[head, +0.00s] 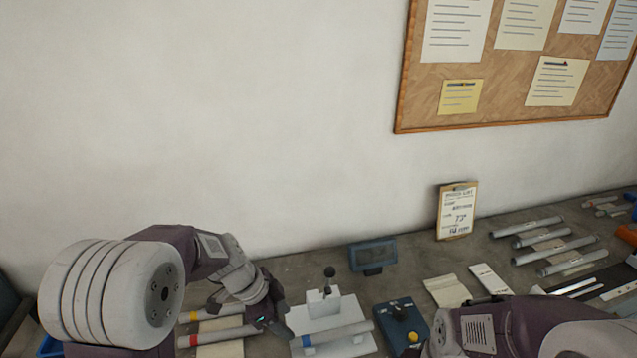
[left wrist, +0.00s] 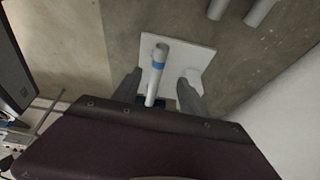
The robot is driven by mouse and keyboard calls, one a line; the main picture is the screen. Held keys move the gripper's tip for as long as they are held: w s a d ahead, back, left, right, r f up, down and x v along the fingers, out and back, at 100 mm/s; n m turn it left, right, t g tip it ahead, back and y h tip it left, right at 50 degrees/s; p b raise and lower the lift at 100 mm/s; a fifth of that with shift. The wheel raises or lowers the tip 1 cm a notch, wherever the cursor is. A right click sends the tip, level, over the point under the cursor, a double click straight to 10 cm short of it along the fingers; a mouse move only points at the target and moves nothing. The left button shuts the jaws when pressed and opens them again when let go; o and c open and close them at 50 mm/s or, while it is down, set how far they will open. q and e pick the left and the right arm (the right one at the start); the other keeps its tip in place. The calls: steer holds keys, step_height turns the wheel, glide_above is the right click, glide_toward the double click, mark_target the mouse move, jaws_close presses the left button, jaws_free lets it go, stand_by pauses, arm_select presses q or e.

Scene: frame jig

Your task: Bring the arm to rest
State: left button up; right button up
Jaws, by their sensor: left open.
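My left gripper (head: 270,318) hangs over the bench at the lower left of the head view, just left of a white jig (head: 322,303) with a black knob. The gripper is open and holds nothing that I can see. In the left wrist view its fingers (left wrist: 160,88) stand apart, and a pale tube with a blue band (left wrist: 159,66) on a white plate (left wrist: 203,57) shows between them. I cannot tell how far below the fingers the tube is. My right arm (head: 520,325) comes in at the lower right; its gripper does not show.
A blue control box (head: 402,322), a small display (head: 373,255) and a clipboard (head: 457,211) stand to the right. Several grey tubes (head: 555,240) lie far right. The wall bounds the bench behind.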

arm_select(q)
steer(key=s+a+f+n+y, duration=0.3)
steer(key=s+a+n, duration=0.3)
steer(key=s+n, duration=0.5)
steer(key=n+y, duration=0.1)
steer(key=n, duration=0.2)
steer(key=shift+a+f+n, duration=0.2)
steer(key=shift+f+n, duration=0.05)
steer(key=shift+n, duration=0.15)
steer(key=shift+s, duration=0.15)
stand_by(1.1)
